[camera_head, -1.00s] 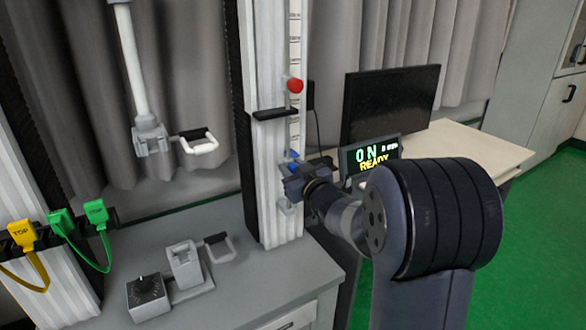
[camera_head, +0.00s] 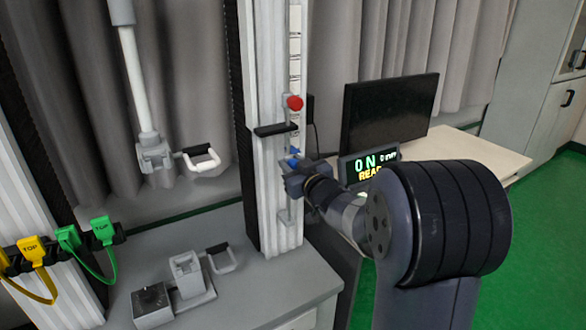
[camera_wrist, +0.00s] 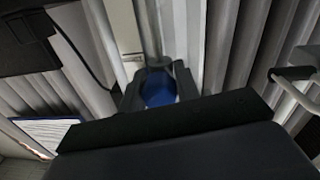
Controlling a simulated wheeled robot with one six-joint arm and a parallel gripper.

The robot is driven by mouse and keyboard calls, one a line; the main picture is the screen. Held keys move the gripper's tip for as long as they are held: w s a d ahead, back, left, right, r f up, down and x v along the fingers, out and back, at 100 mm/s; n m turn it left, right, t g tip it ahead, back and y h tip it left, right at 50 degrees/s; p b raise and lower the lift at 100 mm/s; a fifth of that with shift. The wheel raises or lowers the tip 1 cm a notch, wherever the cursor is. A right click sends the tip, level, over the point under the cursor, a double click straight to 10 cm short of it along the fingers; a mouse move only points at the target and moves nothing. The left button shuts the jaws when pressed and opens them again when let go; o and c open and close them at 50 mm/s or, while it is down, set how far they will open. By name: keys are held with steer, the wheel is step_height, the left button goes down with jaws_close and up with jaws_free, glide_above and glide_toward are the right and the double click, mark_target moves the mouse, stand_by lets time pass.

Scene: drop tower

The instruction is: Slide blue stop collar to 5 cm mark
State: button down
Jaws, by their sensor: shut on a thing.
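The blue stop collar (camera_head: 293,163) sits on a thin vertical rod on the front of the pale column (camera_head: 262,190), below a black bracket (camera_head: 275,129). My gripper (camera_head: 297,168) is shut on the collar from the right. In the wrist view the blue collar (camera_wrist: 158,88) shows between the two dark fingers (camera_wrist: 160,92). A white scale strip (camera_head: 295,55) with dark marks runs up the column. Its numbers are too small to read, and my gripper is beside its lower part. A red knob (camera_head: 294,103) is above the bracket.
A gripping fixture (camera_head: 155,153) hangs at left above a lower fixture (camera_head: 188,275). Green and yellow plugs (camera_head: 68,237) are far left.

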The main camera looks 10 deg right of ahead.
step_height(320, 180, up, 2)
steer(key=shift+r+p, duration=0.1)
steer(key=shift+p, duration=0.2)
steer(key=c, duration=1.1)
jaws_free()
steer(key=shift+o, duration=0.2)
steer(key=v, duration=1)
steer(key=shift+s+d, duration=0.15)
steer(key=shift+s, duration=0.2)
